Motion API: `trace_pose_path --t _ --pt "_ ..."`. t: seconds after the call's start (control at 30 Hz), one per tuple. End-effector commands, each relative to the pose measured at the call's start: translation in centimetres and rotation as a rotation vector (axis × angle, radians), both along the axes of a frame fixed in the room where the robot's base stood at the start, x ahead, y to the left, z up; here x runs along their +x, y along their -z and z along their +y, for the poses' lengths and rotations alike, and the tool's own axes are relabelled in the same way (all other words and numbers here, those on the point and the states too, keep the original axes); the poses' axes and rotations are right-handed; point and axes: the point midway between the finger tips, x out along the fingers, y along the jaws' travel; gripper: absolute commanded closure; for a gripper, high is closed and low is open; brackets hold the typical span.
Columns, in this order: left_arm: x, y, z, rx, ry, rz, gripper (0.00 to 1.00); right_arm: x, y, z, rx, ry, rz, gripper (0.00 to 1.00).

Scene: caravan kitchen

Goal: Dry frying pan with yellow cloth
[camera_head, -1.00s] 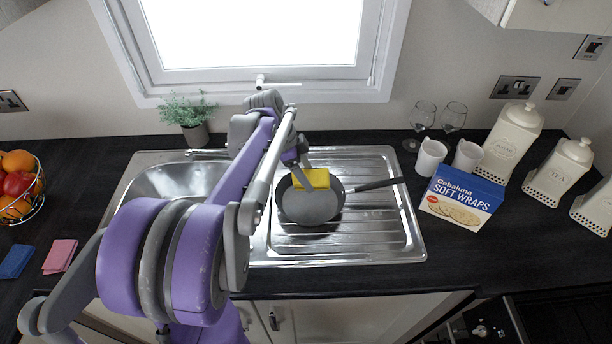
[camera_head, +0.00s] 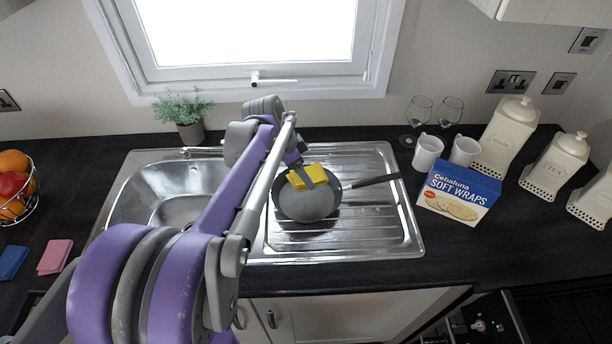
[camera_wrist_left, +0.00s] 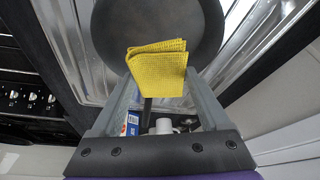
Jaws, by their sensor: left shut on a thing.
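The dark frying pan (camera_head: 306,203) sits on the ridged drainboard of the sink, its handle (camera_head: 372,181) pointing right. The pan also shows at the top of the left wrist view (camera_wrist_left: 160,25). The folded yellow cloth (camera_head: 307,177) is over the far part of the pan; it also shows in the left wrist view (camera_wrist_left: 157,70). My left gripper (camera_head: 307,174) is shut on the cloth and holds it at or just above the pan. I cannot tell whether cloth and pan touch. My right gripper is not in view.
The steel sink basin (camera_head: 165,195) is left of the pan. A Soft Wraps box (camera_head: 458,194), white mugs (camera_head: 427,152), glasses and canisters (camera_head: 508,130) stand right. A plant (camera_head: 187,115) is behind. Blue and pink cloths (camera_head: 55,256) and a fruit basket (camera_head: 15,188) are left.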

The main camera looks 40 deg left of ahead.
Motion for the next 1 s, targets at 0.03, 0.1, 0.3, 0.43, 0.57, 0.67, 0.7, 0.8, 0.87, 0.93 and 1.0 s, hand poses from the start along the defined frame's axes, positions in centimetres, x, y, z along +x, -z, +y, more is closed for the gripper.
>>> trace_pose_path --t 0.03,0.1,0.3,0.43,0.57,0.67,0.7,0.8,0.87,0.93,1.0 --pt "-0.2 0.3 -0.2 0.001 -0.060 -0.001 0.75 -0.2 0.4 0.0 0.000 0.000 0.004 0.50" --pt "-0.3 0.3 -0.2 0.000 -0.145 -0.006 0.75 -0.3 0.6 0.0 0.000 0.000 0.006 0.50" --pt "-0.3 0.4 -0.3 -0.008 -0.270 -0.019 0.75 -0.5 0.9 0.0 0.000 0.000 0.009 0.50" --pt "-0.2 0.7 -0.2 -0.008 -0.277 -0.020 0.75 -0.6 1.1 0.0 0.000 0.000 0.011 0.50" --pt "-0.3 1.4 -0.2 -0.008 -0.275 -0.019 0.75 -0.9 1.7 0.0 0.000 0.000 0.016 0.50" --pt "-0.3 2.1 -0.2 -0.008 -0.275 -0.019 0.75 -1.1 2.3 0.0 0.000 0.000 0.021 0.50" --pt "-0.3 2.4 -0.2 -0.008 -0.275 -0.019 0.75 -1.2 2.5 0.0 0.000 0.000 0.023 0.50" --pt "-0.3 3.2 -0.2 -0.008 -0.274 -0.018 0.75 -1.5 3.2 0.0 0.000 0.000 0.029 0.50" --pt "-0.3 3.7 -0.2 -0.008 -0.274 -0.018 0.75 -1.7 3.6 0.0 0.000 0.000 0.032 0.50" --pt "-0.3 4.3 -0.2 -0.008 -0.274 -0.018 0.75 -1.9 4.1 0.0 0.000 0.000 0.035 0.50" --pt "-0.3 4.9 -0.2 -0.008 -0.274 -0.018 0.75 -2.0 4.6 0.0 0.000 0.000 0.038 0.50"
